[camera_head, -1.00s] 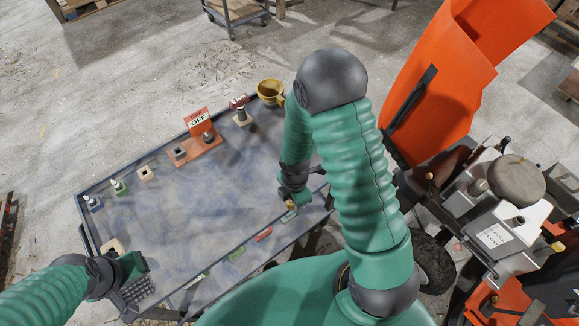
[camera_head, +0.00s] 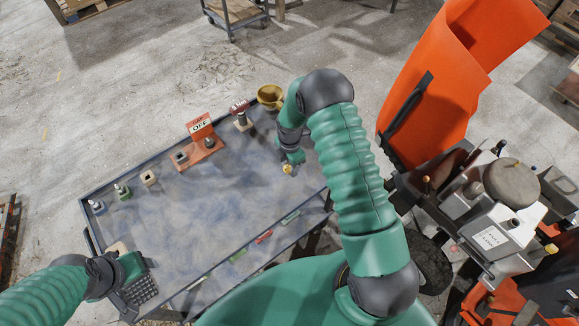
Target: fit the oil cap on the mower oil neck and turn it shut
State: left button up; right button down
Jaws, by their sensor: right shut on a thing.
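The yellow oil cap (camera_head: 287,170) is at the tips of my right gripper (camera_head: 289,163), which is shut on it and holds it over the right part of the cart top. The orange mower (camera_head: 425,95) stands to the right, with its engine (camera_head: 490,205) well away from the cap. A dark round opening shows on the engine's pale part (camera_head: 497,232), but I cannot tell whether it is the oil neck. My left gripper (camera_head: 140,268) is low over the cart's near left corner; its jaws are too small to read.
The blue-grey cart top (camera_head: 225,205) has a clear middle. Along its far side stand a red OFF sign block (camera_head: 201,130), a brass-coloured cup (camera_head: 270,96) and small bottles (camera_head: 122,191). Coloured strips (camera_head: 264,237) lie along the near edge. A dark grid (camera_head: 140,290) lies beside my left gripper.

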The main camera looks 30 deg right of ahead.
aim_at(289, 169)
notch_tip(289, 169, down, 2)
jog(key=shift+w+d+f+p, duration=0.1)
jog(key=shift+w+f+p, duration=0.1)
jog(key=shift+p, duration=0.45)
jog(key=shift+f, duration=0.35)
jog(key=shift+f+b, duration=0.3)
jog(key=shift+b, duration=0.1)
jog(key=c, duration=0.9)
grip_release()
jog(key=shift+r, duration=0.1)
